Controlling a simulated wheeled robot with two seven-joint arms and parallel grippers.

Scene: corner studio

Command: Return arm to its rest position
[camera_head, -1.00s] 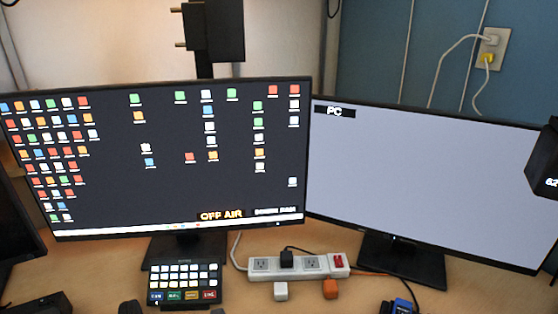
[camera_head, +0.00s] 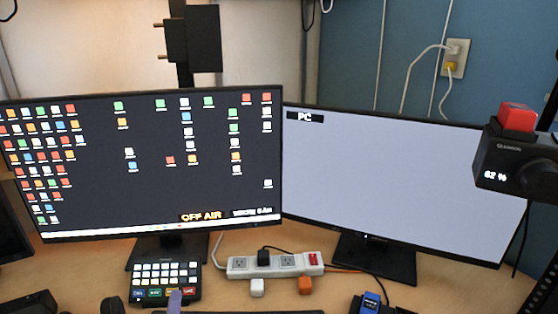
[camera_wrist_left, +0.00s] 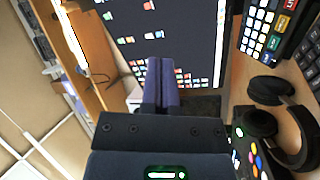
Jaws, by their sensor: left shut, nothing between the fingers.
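My left gripper (camera_head: 175,298) shows as a purple-grey fingertip at the bottom edge of the head view, just in front of the button pad (camera_head: 166,281). In the left wrist view its two fingers (camera_wrist_left: 161,72) lie together, shut with nothing between them. They point toward the dark monitor screen, and I see no contact with it. Most of the left arm is outside the head view. My right gripper is not in view.
The left monitor (camera_head: 150,172) and right monitor (camera_head: 400,180) stand behind a white power strip (camera_head: 275,265). A black device with a red block (camera_head: 517,117) is at the right. In the left wrist view, black headphones (camera_wrist_left: 262,125) lie beside the gripper.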

